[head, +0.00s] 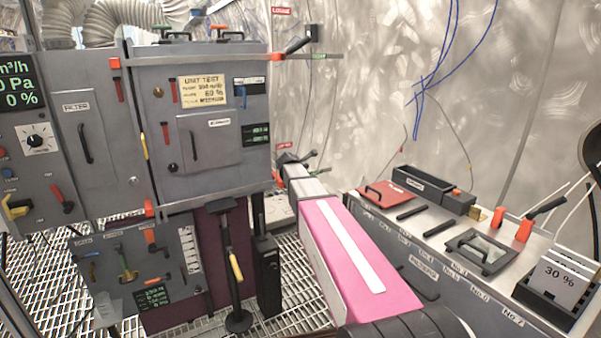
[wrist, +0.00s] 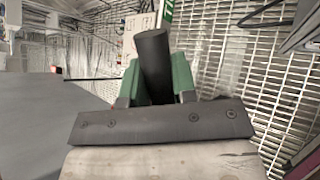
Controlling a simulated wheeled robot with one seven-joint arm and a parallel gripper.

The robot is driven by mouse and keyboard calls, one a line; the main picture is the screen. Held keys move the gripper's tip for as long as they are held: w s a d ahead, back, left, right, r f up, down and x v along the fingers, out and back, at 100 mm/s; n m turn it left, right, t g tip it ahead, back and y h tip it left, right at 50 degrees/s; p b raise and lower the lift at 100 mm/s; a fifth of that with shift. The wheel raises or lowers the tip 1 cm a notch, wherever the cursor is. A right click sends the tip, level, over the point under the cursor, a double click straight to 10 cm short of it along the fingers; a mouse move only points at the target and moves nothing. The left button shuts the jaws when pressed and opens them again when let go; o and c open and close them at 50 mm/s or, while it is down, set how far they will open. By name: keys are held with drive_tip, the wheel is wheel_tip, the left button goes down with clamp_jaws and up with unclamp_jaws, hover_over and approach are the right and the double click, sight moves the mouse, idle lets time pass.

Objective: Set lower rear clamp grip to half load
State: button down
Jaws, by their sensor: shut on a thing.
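My gripper (wrist: 157,84) shows in the wrist view with its green fingers on both sides of a dark round bar (wrist: 154,55), shut on it. The bar looks like the lower rear clamp's handle; it stands slightly tilted. In the head view, my arm reaches to the rear right edge of the cabinet, where my gripper (head: 288,159) is small and partly hidden. A dark lever end (head: 310,154) shows beside it, under a red label (head: 283,146) that is mostly unreadable. A green marking (wrist: 168,12) sits beyond the bar in the wrist view. The clamp's load setting cannot be read.
The upper rear clamp (head: 298,46) has a black handle, near a red label reading LOOSE (head: 281,11). The grey cabinet (head: 205,120) stands left of my arm. A bench (head: 440,240) with trays and a 30 % card holder (head: 558,285) stands right. The floor is metal grating.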

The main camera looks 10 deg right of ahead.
drive_tip(key=c, duration=0.9)
unclamp_jaws()
drive_tip(key=shift+s, duration=0.1)
drive_tip(key=v, duration=1)
drive_tip(key=shift+s+a+r, duration=0.15)
drive_tip(key=shift+s+r, duration=0.05)
drive_tip(key=s+f+m+g+y, duration=0.6)
drive_tip(key=s+f+m+g, duration=0.3)
drive_tip(key=s+f+m, duration=1.3)
drive_tip(key=s+f, duration=0.6)
drive_tip(key=s, duration=0.2)
drive_tip(key=shift+g, duration=0.3)
